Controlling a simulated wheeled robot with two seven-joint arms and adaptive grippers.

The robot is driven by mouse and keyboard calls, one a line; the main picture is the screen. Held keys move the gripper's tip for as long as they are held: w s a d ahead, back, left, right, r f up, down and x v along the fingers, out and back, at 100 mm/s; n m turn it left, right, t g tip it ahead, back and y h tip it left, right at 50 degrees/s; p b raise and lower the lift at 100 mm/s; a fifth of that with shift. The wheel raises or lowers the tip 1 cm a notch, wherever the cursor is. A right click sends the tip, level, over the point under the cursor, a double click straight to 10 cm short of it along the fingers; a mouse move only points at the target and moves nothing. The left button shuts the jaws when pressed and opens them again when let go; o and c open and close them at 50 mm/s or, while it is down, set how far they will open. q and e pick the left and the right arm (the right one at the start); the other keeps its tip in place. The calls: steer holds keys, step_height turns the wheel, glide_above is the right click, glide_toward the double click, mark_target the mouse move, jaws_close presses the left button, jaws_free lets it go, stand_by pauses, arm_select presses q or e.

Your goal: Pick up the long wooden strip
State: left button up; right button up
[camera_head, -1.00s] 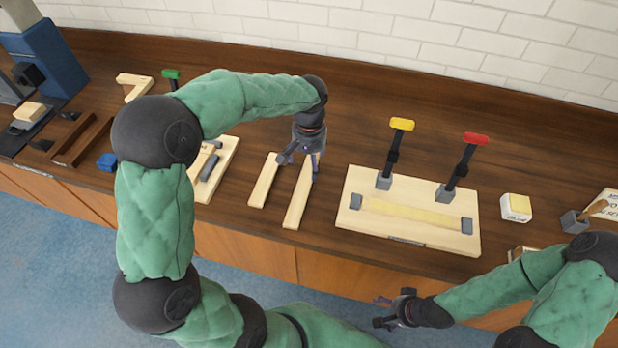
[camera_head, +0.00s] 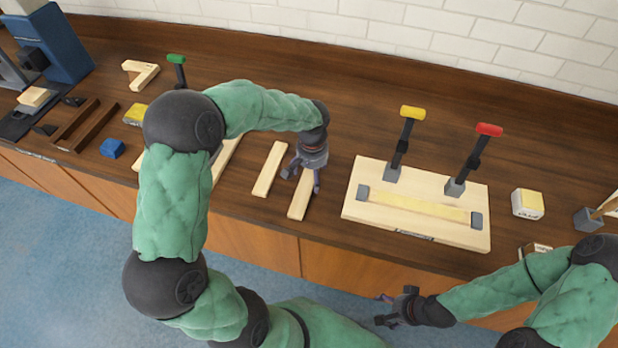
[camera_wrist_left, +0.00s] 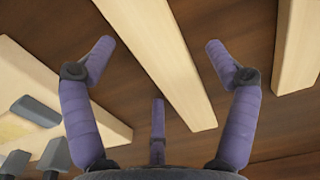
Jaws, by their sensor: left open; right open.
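Two pale wooden strips lie side by side on the bench. The right one, which looks the longer (camera_head: 299,204), is partly hidden under my left gripper (camera_head: 304,182); the other strip (camera_head: 269,170) lies to its left. In the left wrist view a strip (camera_wrist_left: 160,58) runs between the spread fingertips of my left gripper (camera_wrist_left: 160,48), which is open and empty. Whether the fingers touch the strip cannot be told. A second strip (camera_wrist_left: 298,45) shows at the right. My right gripper (camera_head: 390,310) is open and empty in front of the bench.
A wooden fixture board (camera_head: 360,185) with yellow- and red-handled clamps stands right of the strips. Another pale board (camera_head: 226,156) is at the left, partly behind my arm. The bench behind the strips is clear.

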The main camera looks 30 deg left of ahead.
arm_select(q)
steer(key=c, duration=1.3)
steer(key=shift+r, duration=0.1)
steer(key=shift+c, duration=0.2)
